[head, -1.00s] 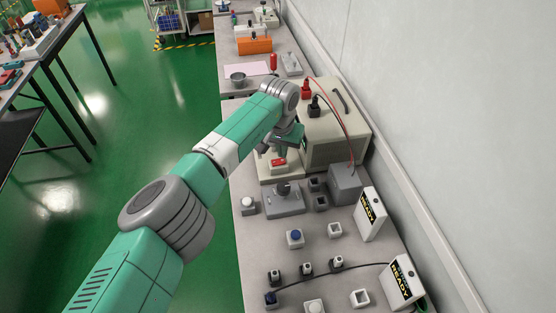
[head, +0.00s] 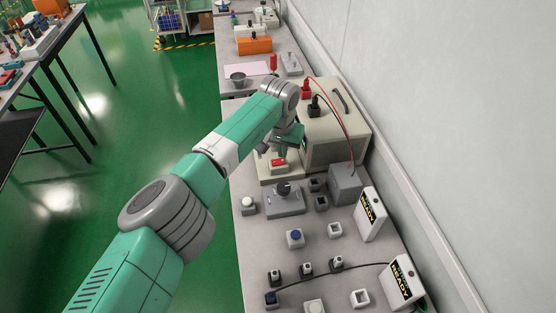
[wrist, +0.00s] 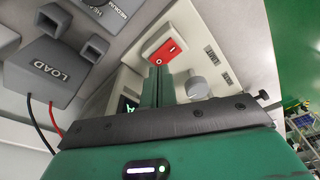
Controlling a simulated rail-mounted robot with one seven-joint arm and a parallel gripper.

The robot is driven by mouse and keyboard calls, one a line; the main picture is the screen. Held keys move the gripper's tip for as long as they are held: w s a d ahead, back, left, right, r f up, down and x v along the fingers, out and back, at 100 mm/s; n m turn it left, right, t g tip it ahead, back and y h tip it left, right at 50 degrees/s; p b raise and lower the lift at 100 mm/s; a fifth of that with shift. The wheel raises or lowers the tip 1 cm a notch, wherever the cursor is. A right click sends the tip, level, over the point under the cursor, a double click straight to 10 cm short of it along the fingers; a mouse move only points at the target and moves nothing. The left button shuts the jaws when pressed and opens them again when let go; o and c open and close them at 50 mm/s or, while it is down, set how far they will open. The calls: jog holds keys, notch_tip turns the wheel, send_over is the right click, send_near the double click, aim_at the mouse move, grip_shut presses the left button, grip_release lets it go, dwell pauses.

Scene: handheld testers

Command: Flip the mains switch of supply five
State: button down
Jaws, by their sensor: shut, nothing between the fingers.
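The beige supply (head: 345,118) stands against the wall, with red and black plugs on top. Its red rocker switch (head: 278,163) sits on the front panel. In the wrist view the rocker (wrist: 165,50) shows white "O" and "I" marks. My gripper (wrist: 159,70) is shut and empty, its fingertips just at the "O" end of the rocker; I cannot tell whether they touch it. A grey knob (wrist: 196,88) is beside the fingers. In the head view my wrist hides most of the panel and the fingertips. No supply number is readable.
A grey LOAD box (head: 346,184) with red and black leads stands near the supply. A grey box with a dark knob (head: 284,198), several small sockets and buttons and two READY signs (head: 370,213) are nearer. The wall (head: 450,110) bounds the right side.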

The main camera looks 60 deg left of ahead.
aim_at(282, 160)
jog(key=shift+f+b, duration=0.4)
jog(key=shift+f, duration=0.4)
dwell(0.4)
notch_tip(282, 160, up, 7)
jog(key=p, duration=0.7)
jog(key=shift+p, duration=0.35)
